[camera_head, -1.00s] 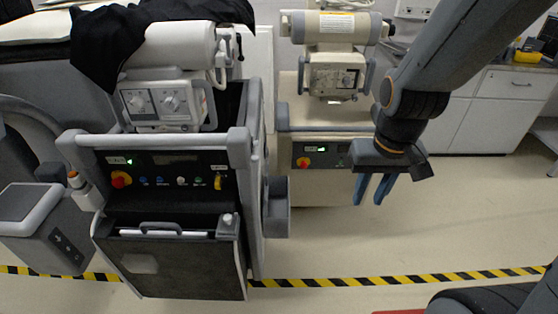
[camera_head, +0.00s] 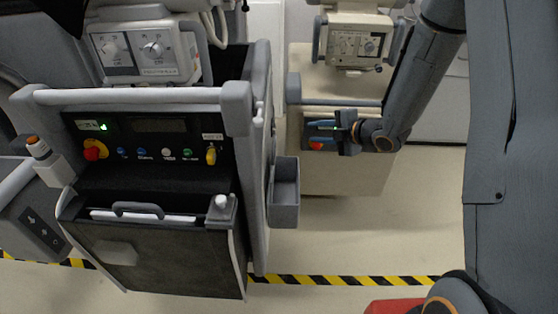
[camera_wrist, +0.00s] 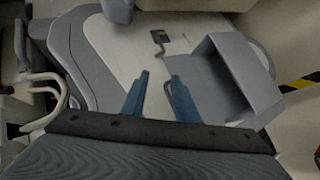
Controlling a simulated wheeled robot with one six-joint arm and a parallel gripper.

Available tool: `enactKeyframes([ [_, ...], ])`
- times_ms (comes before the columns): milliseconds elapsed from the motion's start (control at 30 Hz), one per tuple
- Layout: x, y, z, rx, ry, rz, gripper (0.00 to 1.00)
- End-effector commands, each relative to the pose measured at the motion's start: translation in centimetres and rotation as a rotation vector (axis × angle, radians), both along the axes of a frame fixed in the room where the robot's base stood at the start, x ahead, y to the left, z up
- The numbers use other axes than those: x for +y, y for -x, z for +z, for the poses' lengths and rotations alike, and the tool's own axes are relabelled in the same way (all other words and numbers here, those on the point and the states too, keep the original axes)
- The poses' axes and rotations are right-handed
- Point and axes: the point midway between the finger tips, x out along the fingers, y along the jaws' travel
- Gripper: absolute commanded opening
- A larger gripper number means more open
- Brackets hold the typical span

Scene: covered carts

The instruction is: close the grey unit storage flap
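The grey unit (camera_head: 237,107) stands at the left in the head view, with a dark control panel. Its storage flap (camera_head: 165,265) is a dark speckled panel at the lower front. The flap leans outward at the top, leaving a gap where a grey handle and a white bar show. My gripper (camera_head: 312,135) is to the right of the unit, pointing left, well apart from the flap. In the wrist view its two blue fingers (camera_wrist: 158,88) are spread with nothing between them. The flap does not show clearly in the wrist view.
A grey side bin (camera_head: 285,205) sticks out from the unit's right side; it also shows in the wrist view (camera_wrist: 232,75). A beige cart (camera_head: 350,180) stands behind my gripper.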

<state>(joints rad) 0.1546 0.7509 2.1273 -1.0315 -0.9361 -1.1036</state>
Motion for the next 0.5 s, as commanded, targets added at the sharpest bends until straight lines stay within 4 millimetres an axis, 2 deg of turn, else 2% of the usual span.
enactKeyframes([
  [33,1.1,-0.1,-2.7,-0.069,-0.01,0.1,0.28],
  [200,4.0,1.7,-5.5,-0.287,-0.066,0.36,0.28],
  [367,5.0,3.0,-6.3,-0.392,-0.108,0.463,0.28],
  [500,6.0,3.0,-6.3,-0.415,-0.117,0.484,0.28],
])
